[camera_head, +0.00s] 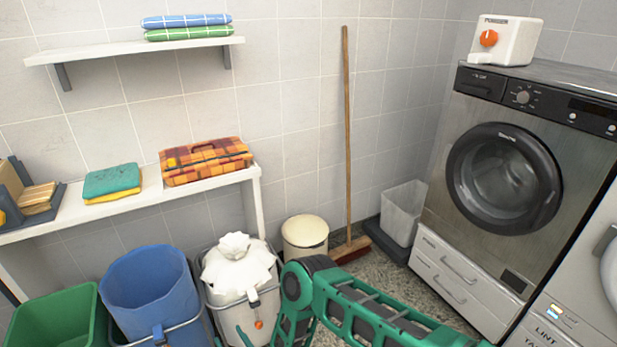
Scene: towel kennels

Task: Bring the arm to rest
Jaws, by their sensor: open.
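My green arm (375,316) comes in from the bottom right. It bends at a round joint (297,281) near the bottom middle, and the part after the joint runs down out of the picture. I cannot make out my gripper; the end of the arm appears to lie below the bottom edge. The joint shows just right of a white bin (262,308) heaped with white cloth or paper and covers part of the floor behind it.
A blue bucket (150,290) and green tub (55,318) stand left. A cream bin (304,237), broom (347,130) and clear bin (402,212) stand behind the arm. A washing machine (440,215) is at right. A shelf (130,50) and bench (75,215) line the wall.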

